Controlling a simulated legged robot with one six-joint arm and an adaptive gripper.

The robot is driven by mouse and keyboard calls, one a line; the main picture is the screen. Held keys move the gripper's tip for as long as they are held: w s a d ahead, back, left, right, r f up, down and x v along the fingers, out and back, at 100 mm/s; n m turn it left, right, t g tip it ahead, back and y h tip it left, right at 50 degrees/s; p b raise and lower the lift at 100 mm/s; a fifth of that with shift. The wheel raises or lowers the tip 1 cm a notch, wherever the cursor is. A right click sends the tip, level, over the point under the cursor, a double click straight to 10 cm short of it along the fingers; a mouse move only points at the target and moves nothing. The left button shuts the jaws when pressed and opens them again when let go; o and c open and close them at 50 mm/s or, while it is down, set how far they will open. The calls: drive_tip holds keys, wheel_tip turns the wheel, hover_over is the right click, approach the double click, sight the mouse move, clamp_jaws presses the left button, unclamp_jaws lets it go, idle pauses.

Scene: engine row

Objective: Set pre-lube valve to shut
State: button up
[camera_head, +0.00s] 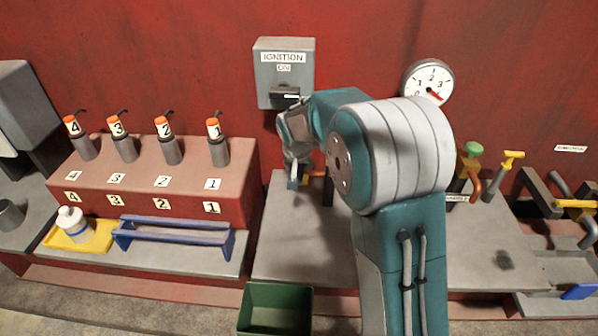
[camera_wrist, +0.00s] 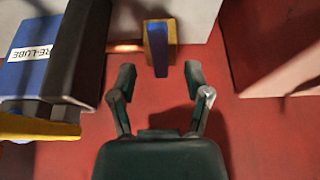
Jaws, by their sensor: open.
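In the wrist view a blue lever-like handle (camera_wrist: 160,50) on a yellow-orange mount stands just ahead of my gripper (camera_wrist: 160,77). My gripper is open and empty, and the handle lies in line with the gap between its fingers, a little beyond the tips. A white label (camera_wrist: 30,54) reading "RE-LUBE", its start cut off, is on a blue face at the left. In the head view my gripper (camera_head: 297,172) is low beneath the ignition box, near a small blue part and an orange part. My arm hides much of this area. Which way the valve is set cannot be told.
The ignition box (camera_head: 284,72) and a gauge (camera_head: 427,81) are on the red wall. Several injector-like pieces stand on the red block (camera_head: 100,190) at left. A green bin (camera_head: 275,309) sits at front. In the wrist view a dark block (camera_wrist: 85,45) stands left of my gripper.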

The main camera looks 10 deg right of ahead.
sight(298, 174)
drive_tip(key=shift+x, duration=1.8)
drive_tip(key=shift+c, duration=0.3)
clamp_jaws()
drive_tip(key=shift+a, duration=0.1)
drive_tip(key=w+a+m+g+h, duration=0.3)
drive_tip(key=w+a+m, duration=0.1)
drive_tip(key=m, duration=0.8)
drive_tip(key=shift+w+a, duration=0.25)
drive_tip(key=shift+w, duration=0.1)
drive_tip(key=shift+f, duration=0.1)
